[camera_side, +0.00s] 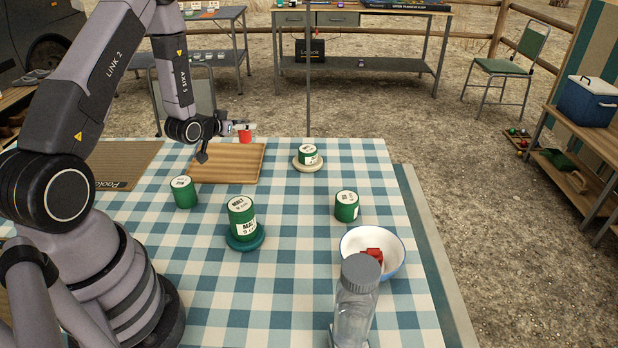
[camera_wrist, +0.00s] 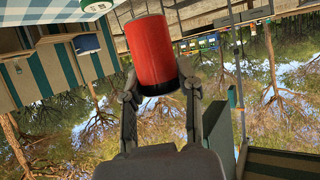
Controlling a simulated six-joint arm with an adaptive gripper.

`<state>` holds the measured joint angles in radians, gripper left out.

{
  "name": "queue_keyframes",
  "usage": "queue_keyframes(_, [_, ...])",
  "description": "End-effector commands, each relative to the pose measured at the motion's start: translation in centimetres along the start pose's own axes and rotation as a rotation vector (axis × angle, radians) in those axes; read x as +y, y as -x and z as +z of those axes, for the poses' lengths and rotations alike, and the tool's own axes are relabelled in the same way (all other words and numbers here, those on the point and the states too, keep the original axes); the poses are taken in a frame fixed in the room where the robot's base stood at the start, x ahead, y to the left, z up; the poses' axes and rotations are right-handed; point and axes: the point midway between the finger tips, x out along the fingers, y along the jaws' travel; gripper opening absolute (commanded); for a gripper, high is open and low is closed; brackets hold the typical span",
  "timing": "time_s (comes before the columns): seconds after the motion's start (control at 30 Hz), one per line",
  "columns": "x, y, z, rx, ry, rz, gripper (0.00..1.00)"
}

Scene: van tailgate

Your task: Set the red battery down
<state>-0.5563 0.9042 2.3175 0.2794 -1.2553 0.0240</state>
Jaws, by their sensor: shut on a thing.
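The red battery (camera_side: 245,137), a short red cylinder, is in my gripper (camera_side: 238,127), above the far right part of the wooden tray (camera_side: 215,175). In the wrist view the battery (camera_wrist: 156,52) fills the space between the two fingers of my gripper (camera_wrist: 161,88), which are shut on its sides. The side view is too small to tell the exact gap between battery and tray. The tray looks empty.
A white bowl (camera_side: 352,238) holds red pieces; a clear bottle (camera_side: 355,310) stands in front.

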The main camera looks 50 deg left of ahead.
Motion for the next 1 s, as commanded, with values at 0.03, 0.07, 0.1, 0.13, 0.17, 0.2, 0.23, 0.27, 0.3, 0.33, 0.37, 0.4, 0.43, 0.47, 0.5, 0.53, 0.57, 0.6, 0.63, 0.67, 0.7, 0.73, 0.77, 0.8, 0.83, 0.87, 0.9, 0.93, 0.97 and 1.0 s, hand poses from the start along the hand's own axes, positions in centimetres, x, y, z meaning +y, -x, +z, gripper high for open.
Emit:
queue_keyframes(0.03, [3.2, -0.6, -0.3, 0.001, -0.026, 0.062, 0.0])
queue_keyframes(0.07, [4.9, -0.8, -0.4, 0.001, -0.039, 0.094, 0.0])
queue_keyframes(0.1, [7.2, -1.1, -0.6, 0.001, -0.057, 0.137, 0.0])
queue_keyframes(0.13, [8.8, -1.2, -0.6, 0.002, -0.07, 0.168, 0.0])
queue_keyframes(0.17, [10.4, -1.3, -0.7, 0.002, -0.082, 0.197, 0.0])
queue_keyframes(0.2, [12.4, -1.3, -0.7, 0.003, -0.098, 0.235, 0.0])
queue_keyframes(0.23, [13.8, -1.2, -0.7, 0.002, -0.109, 0.261, 0.0])
queue_keyframes(0.27, [15.2, -1.1, -0.7, 0.002, -0.119, 0.286, 0.0])
queue_keyframes(0.3, [16.8, -1.0, -0.6, 0.001, -0.131, 0.316, 0.0])
queue_keyframes(0.33, [17.9, -0.9, -0.6, 0.001, -0.14, 0.337, 0.0])
queue_keyframes(0.37, [18.9, -0.8, -0.5, 0.001, -0.148, 0.355, 0.0])
queue_keyframes(0.4, [20.0, -0.6, -0.5, 0.001, -0.156, 0.376, 0.0])
queue_keyframes(0.43, [20.7, -0.5, -0.4, 0.001, -0.162, 0.389, 0.0])
queue_keyframes(0.47, [21.4, -0.4, -0.4, 0.001, -0.166, 0.401, 0.0])
queue_keyframes(0.5, [22.0, -0.2, -0.3, 0.002, -0.171, 0.413, 0.0])
queue_keyframes(0.53, [22.4, -0.2, -0.3, 0.002, -0.174, 0.42, 0.0])
queue_keyframes(0.57, [22.7, -0.2, -0.3, 0.002, -0.176, 0.425, 0.0])
queue_keyframes(0.6, [23.0, -0.5, -0.2, 0.002, -0.178, 0.43, 0.0])
queue_keyframes(0.63, [23.2, -0.8, -0.2, 0.002, -0.179, 0.432, 0.0])
queue_keyframes(0.67, [23.4, -1.2, -0.2, 0.002, -0.18, 0.433, 0.0])
queue_keyframes(0.7, [23.6, -2.0, -0.1, 0.003, -0.18, 0.434, 0.0])
queue_keyframes(0.73, [23.8, -2.7, -0.1, 0.003, -0.179, 0.434, 0.0])
queue_keyframes(0.77, [24.0, -3.5, -0.1, 0.003, -0.179, 0.434, 0.0])
queue_keyframes(0.8, [24.3, -4.5, 0.0, 0.003, -0.18, 0.434, 0.0])
queue_keyframes(0.83, [24.6, -5.4, 0.0, 0.004, -0.18, 0.434, 0.0])
queue_keyframes(0.87, [24.8, -6.2, 0.1, 0.004, -0.18, 0.433, 0.0])
queue_keyframes(0.9, [25.1, -7.3, 0.1, 0.003, -0.179, 0.433, 0.0])
queue_keyframes(0.93, [25.3, -8.2, 0.1, 0.004, -0.179, 0.433, 0.0])
queue_keyframes(0.97, [25.5, -9.0, 0.2, 0.003, -0.179, 0.433, 0.0])
queue_keyframes(1.0, [25.8, -10.1, 0.2, 0.003, -0.18, 0.432, 0.0])
